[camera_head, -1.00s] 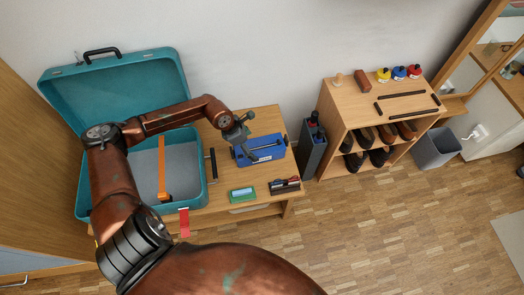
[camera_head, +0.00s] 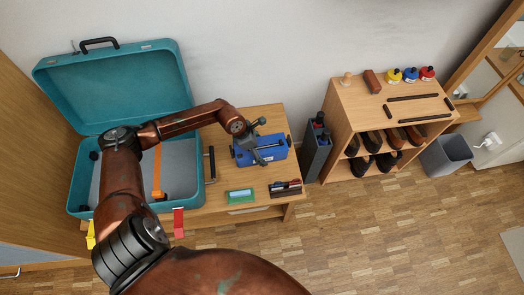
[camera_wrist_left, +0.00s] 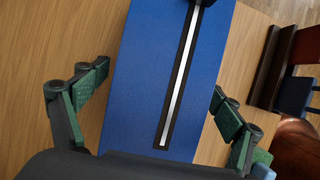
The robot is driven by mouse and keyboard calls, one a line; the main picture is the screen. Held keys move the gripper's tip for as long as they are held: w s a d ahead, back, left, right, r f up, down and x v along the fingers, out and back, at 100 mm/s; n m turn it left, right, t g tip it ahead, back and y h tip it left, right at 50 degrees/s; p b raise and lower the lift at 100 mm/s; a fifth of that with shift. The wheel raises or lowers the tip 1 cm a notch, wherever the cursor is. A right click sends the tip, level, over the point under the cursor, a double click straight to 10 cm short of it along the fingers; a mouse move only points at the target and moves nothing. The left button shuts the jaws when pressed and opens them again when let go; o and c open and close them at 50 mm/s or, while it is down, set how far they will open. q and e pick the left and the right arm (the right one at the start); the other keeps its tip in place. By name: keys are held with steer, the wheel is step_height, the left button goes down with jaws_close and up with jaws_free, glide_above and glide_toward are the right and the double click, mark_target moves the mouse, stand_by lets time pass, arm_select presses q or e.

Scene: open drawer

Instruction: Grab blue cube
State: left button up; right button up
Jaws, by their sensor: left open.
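The blue cube shows as a blue box-like block (camera_head: 273,153) on the wooden table (camera_head: 215,218), with a dark slot and a pale strip along its top. It fills the middle of the left wrist view (camera_wrist_left: 135,95). My left gripper (camera_head: 262,141) is open over the block, hiding part of it. In the left wrist view its green-padded fingers (camera_wrist_left: 160,84) are spread, one on each side of the block. I cannot tell whether they touch it. My right gripper is not in view.
An open teal suitcase (camera_head: 186,102) stands left of the block, beneath my left arm. A green-and-blue item (camera_head: 240,196) and a dark holder (camera_head: 286,188) lie near the table's front edge. A grey bin (camera_head: 316,155) stands right of the table.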

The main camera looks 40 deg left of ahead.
arm_select(q)
steer(key=c, duration=1.4)
steer(key=shift+c, duration=0.6)
steer(key=shift+r, duration=0.2)
